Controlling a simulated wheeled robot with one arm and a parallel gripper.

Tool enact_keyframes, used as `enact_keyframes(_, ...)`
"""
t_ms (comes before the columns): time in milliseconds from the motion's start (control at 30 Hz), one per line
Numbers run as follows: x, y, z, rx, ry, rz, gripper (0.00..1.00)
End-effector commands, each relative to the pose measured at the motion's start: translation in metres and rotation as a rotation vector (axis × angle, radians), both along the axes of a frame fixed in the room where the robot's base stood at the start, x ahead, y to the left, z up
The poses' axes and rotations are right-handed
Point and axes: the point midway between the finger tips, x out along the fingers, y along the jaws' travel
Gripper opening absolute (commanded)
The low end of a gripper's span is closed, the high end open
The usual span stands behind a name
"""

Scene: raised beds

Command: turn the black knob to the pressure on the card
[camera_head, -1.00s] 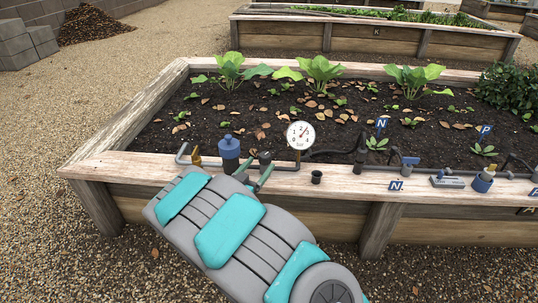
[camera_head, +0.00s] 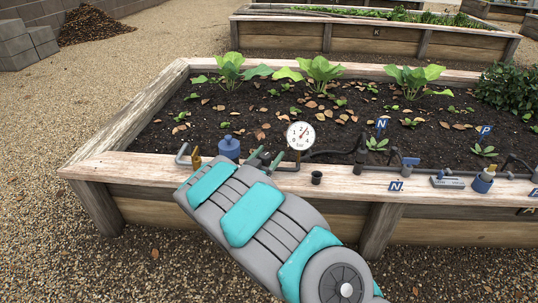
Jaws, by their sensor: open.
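The white round pressure gauge (camera_head: 300,135), marked "bar", stands upright on a brown pipe at the front plank of the bed. Its needle points towards the upper right; the exact reading is too small to tell. My gripper (camera_head: 266,158) reaches over the plank just left of the gauge, its two green fingers apart. A bit of the black knob (camera_head: 266,156) shows between the fingers; most of it is hidden, and I cannot tell whether they touch it. I cannot make out a card with a pressure on it.
A blue filter housing (camera_head: 229,148) and a brass fitting (camera_head: 196,158) stand close left of my gripper. A small black cup (camera_head: 317,178) is to the right.

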Motion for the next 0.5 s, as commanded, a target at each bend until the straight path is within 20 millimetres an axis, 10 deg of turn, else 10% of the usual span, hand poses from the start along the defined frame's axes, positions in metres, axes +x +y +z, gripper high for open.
enact_keyframes(500, -0.0002, -0.0001, 0.0001, 0.0, 0.0, 0.0, 0.25)
